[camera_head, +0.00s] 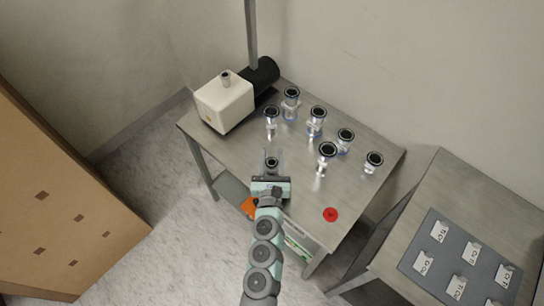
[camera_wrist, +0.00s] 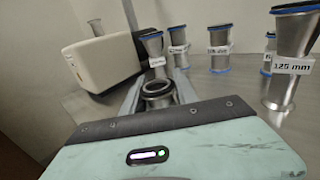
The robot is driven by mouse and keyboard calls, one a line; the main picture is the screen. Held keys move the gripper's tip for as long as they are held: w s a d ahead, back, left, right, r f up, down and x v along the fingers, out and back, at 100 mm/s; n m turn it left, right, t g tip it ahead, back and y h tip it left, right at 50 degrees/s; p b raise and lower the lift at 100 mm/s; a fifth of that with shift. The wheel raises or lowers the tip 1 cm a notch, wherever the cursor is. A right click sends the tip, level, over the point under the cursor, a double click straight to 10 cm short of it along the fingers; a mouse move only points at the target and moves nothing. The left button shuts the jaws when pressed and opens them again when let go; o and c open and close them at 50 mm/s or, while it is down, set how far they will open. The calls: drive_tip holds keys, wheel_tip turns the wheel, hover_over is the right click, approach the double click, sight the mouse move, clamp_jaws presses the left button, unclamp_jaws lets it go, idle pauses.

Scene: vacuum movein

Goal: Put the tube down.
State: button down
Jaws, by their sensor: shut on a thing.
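My gripper (camera_head: 270,164) is over the front left part of the metal table (camera_head: 298,200). It is shut on a short tube with a dark ring at its open top (camera_head: 271,162). In the wrist view the held tube (camera_wrist: 158,92) sits between the two fingers, its round mouth facing up toward the camera. Its lower part is hidden by my gripper's body, so I cannot tell whether it touches the table.
Several labelled metal tubes stand behind and to the right, one marked 125 mm (camera_wrist: 290,62). A white pump (camera_head: 224,102) stands at the table's back left. A red disc (camera_head: 331,214) lies at the front right. A second table (camera_head: 440,185) holds a grey labelled board (camera_head: 430,245).

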drive_tip(key=shift+f+b, duration=0.4)
drive_tip(key=shift+f, duration=0.1)
drive_tip(key=shift+f, duration=0.15)
drive_tip(key=c, duration=0.9)
unclamp_jaws()
drive_tip(key=shift+c, duration=0.2)
drive_tip(key=shift+r, duration=0.35)
drive_tip(key=shift+r+p, duration=0.5)
drive_tip(key=shift+p, duration=0.25)
drive_tip(key=s, duration=1.2)
drive_tip(key=shift+f, duration=0.2)
